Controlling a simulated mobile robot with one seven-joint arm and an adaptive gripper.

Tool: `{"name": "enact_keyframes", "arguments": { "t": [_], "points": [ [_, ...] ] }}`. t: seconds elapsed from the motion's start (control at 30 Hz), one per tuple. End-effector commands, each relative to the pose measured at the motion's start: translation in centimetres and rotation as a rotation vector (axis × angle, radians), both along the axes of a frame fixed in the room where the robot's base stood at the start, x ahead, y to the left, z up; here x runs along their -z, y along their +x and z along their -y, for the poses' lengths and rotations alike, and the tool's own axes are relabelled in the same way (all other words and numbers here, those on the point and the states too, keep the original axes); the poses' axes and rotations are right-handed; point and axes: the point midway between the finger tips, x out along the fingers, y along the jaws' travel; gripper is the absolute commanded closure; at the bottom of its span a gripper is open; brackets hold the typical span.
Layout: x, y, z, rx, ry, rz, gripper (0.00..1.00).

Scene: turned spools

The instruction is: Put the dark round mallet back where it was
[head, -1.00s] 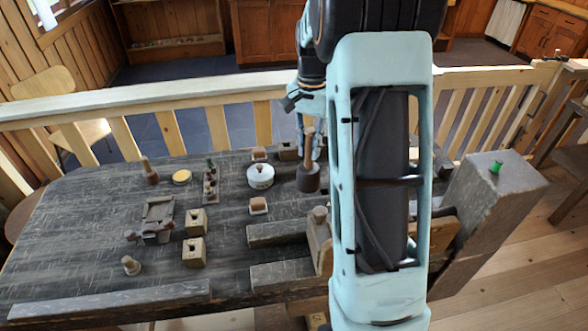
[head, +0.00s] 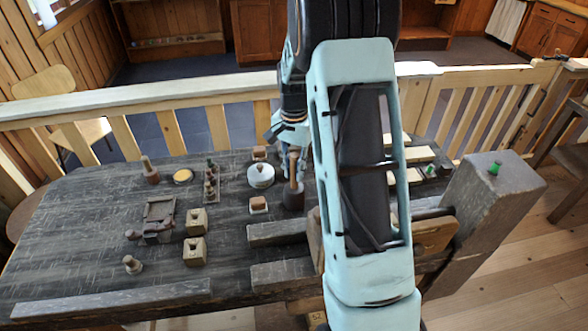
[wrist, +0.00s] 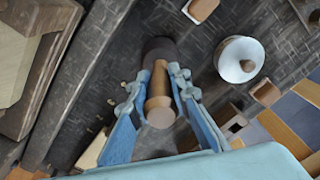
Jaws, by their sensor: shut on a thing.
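The dark round mallet (head: 293,199) has a dark cylindrical head and a pale wooden handle, and it is upright, head down, right of the white lidded pot (head: 260,176). My gripper (head: 293,156) is shut on the upper handle. In the wrist view my gripper (wrist: 158,88) has a finger on each side of the handle, and the dark mallet head (wrist: 159,50) shows beyond. I cannot tell whether the head touches the bench top (head: 90,230).
A similar handled piece (head: 151,173) stands at the back left. A small block with a brown top (head: 258,204) is left of the mallet, and grey vise beams (head: 277,233) lie in front. Wooden blocks (head: 196,221) stand at centre left. A pale railing (head: 180,100) runs behind.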

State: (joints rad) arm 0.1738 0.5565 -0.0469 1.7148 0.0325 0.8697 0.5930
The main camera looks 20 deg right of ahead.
Motion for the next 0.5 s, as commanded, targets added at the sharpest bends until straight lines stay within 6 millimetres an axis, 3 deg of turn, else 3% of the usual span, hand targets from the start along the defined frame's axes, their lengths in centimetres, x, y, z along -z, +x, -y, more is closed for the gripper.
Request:
{"name": "enact_keyframes", "arguments": {
  "t": [0.03,0.07,0.2,0.5],
  "points": [
    [0.28,0.01,0.01,0.000,0.000,0.000,1.00],
    [0.23,0.00,0.01,0.000,0.000,0.000,0.80],
    [0.17,-0.01,0.01,0.000,0.000,0.000,0.65],
    [-0.01,0.01,0.02,0.000,0.000,0.000,0.65]
  ]
}}
